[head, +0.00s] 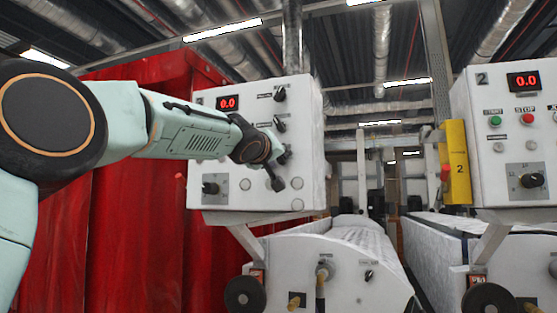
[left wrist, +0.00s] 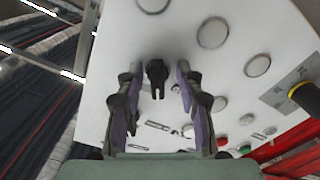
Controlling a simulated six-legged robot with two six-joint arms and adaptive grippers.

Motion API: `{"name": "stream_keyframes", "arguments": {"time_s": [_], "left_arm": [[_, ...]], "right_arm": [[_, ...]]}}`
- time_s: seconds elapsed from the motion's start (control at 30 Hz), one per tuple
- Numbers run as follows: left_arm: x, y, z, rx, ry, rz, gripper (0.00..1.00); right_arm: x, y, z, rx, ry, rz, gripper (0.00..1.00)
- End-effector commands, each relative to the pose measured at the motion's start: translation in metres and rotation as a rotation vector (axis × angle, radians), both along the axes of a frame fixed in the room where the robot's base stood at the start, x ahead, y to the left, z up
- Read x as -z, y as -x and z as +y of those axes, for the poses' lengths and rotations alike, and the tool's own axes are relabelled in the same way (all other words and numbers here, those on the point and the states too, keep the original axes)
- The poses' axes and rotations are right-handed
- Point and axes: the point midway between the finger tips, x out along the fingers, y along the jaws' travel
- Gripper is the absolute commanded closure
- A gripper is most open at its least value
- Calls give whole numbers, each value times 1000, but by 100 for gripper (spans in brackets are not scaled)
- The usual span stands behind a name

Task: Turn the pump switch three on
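The grey control panel (head: 240,150) on the left carries a column of black rotary switches on its right side. The top switch (head: 280,94) and the one below it (head: 279,124) are clear to see. My left gripper (head: 281,169) is at the panel below them and hides that spot. In the left wrist view my left gripper (left wrist: 159,72) is open, its two fingers on either side of a black switch (left wrist: 157,74). The switch's narrow end points down in that picture. A gap shows on both sides. Its label is unreadable. My right gripper is out of view.
A red display (head: 228,103) reading 0.0 and a black knob (head: 211,188) are on the same panel. Round buttons (left wrist: 213,32) lie close to the fingers. A second panel (head: 500,150) stands right; white roller machines (head: 330,265) stand below.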

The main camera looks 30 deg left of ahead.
Motion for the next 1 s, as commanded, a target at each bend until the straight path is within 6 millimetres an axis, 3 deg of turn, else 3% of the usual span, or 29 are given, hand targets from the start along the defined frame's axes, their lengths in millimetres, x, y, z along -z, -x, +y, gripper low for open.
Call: {"name": "stream_keyframes", "arguments": {"time_s": [0.47,1.0], "left_arm": [[-1,-1,0,1,-2,-1,100],[1,-3,0,1,-54,15,100]], "right_arm": [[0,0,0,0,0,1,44],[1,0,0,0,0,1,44]]}}
